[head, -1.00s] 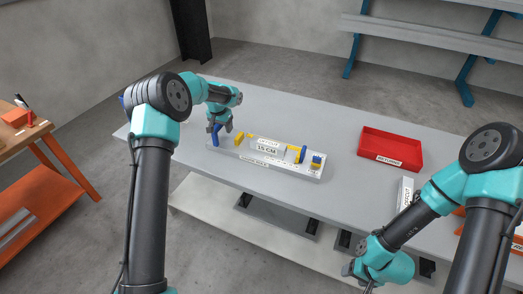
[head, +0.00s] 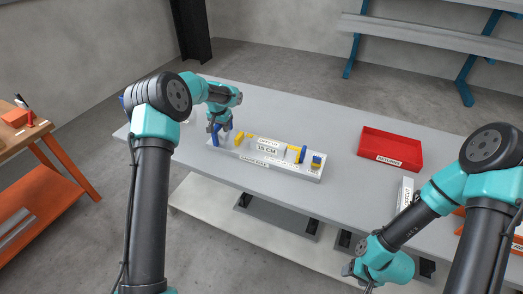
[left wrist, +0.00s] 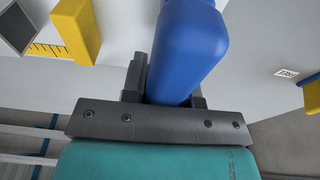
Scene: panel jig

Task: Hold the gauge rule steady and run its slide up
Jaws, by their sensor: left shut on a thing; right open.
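The gauge rule (head: 222,150) is a long pale board on the bench, with a front label and a "15 CM" plate (head: 267,147) on it. A blue upright handle (head: 215,138) stands at its left end. My left gripper (head: 219,127) is shut on this handle; the left wrist view shows the blue handle (left wrist: 190,45) between the fingers. A yellow block (head: 239,140) stands close to the handle, also in the left wrist view (left wrist: 78,28). My right gripper (head: 352,270) is open and empty, low at the bench front, far from the rule.
A red returns tray (head: 391,149) lies right of the rule. A narrow white labelled block (head: 404,192) stands on the bench near my right arm. The grey bench top (head: 345,185) is clear between the rule and that block. An orange side table (head: 55,175) stands at far left.

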